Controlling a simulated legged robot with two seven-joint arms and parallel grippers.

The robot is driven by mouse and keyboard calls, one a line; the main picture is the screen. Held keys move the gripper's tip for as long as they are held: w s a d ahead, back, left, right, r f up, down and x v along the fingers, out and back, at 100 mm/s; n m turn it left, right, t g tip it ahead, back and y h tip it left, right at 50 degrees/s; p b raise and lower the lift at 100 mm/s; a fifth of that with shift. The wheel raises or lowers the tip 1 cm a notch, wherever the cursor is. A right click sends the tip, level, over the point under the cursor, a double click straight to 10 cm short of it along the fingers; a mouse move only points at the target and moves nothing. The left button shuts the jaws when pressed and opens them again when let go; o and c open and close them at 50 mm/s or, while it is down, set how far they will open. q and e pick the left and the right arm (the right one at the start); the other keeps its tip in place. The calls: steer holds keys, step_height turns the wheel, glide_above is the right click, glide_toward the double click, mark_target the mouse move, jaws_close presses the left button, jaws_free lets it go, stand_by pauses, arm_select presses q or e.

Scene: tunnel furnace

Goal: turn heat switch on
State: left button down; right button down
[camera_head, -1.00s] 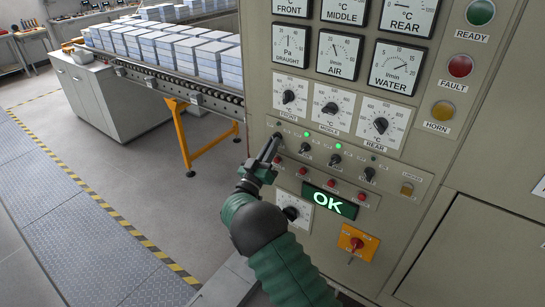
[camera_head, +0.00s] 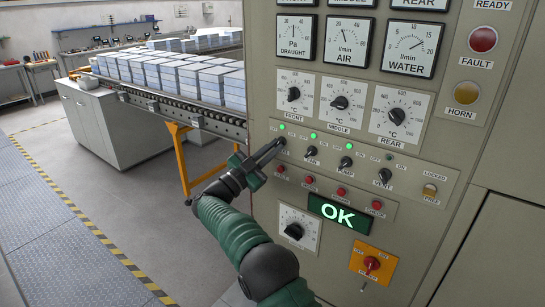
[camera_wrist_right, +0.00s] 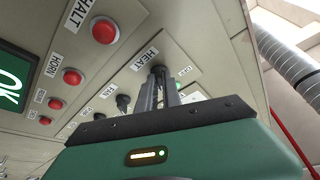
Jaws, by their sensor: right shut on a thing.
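The heat switch (camera_wrist_right: 158,70) is a dark knob under the HEAT label in the right wrist view. In the head view it is the leftmost knob (camera_head: 281,142) of the switch row and is partly hidden by my fingers. My right gripper (camera_head: 272,150) reaches it from the lower left. Its dark fingers (camera_wrist_right: 158,92) are shut on the knob. The small lamp (camera_head: 282,127) above the heat switch glows green. The knob's exact angle is hard to see behind the fingers. My left gripper is not in view.
Fan (camera_head: 312,152), pump (camera_head: 345,163) and vent (camera_head: 384,177) switches continue the row. Red buttons (camera_head: 309,180) and a lit green OK display (camera_head: 338,213) sit below. A conveyor (camera_head: 185,112) with stacked blocks stands left. Open floor lies left of the panel.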

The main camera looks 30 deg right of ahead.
steer(key=shift+r+m+g, duration=0.4)
steer(key=shift+m, duration=0.5)
steer(key=c, duration=1.6)
jaws_free()
steer(key=shift+o, duration=0.4)
steer(key=shift+f, duration=0.15)
steer(key=shift+f, duration=0.15)
steer(key=b+v, duration=0.2)
steer(key=v, duration=1.4)
steer(key=shift+a, duration=0.4)
steer(key=shift+f, duration=0.1)
